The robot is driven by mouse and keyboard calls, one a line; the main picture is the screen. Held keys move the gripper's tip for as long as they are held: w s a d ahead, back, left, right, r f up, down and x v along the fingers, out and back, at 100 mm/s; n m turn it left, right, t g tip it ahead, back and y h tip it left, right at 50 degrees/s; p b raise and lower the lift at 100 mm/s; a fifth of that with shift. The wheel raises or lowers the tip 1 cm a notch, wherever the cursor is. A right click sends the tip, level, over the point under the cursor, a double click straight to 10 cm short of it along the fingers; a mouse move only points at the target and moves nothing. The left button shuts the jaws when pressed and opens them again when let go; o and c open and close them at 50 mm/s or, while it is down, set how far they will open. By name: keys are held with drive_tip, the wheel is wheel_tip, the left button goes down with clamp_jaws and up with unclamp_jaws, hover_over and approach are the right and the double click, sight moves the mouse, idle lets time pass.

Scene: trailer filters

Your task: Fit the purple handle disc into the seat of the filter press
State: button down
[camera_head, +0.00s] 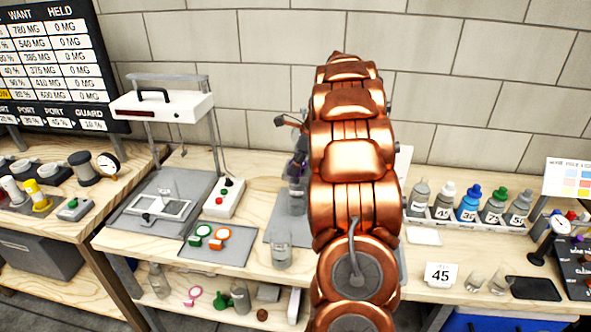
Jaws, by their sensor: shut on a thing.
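My copper arm fills the middle of the view and hides most of my gripper (297,160), which shows only as dark parts along the arm's left edge. A small dark purple patch (298,172) shows there, seemingly part of the purple handle disc in my shut gripper. Its shape and tilt are hidden. Just below it is a greyish clear vessel (296,199) above a grey plate (277,235). A white-topped frame with a black handle (162,105) stands to the left over a grey base; I cannot tell which of these is the filter press, and I see no seat clearly.
A tray (232,257) with green and orange handled discs lies left of my arm. A glass jar (282,250) stands near the bench front. A switch box (224,197) is behind the tray.

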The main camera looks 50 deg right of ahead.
drive_tip(key=shift+f, duration=0.9)
drive_tip(key=c, duration=1.1)
unclamp_jaws()
drive_tip(key=shift+f, duration=0.1)
drive_tip(key=shift+d+r, duration=0.1)
drive_tip(key=shift+r, duration=0.3)
drive_tip(key=b+v, duration=0.1)
drive_tip(key=v, duration=1)
drive_tip(key=shift+s+r+b, duration=0.15)
drive_tip(key=shift+r+b, duration=0.05)
drive_tip(key=shift+b, duration=0.15)
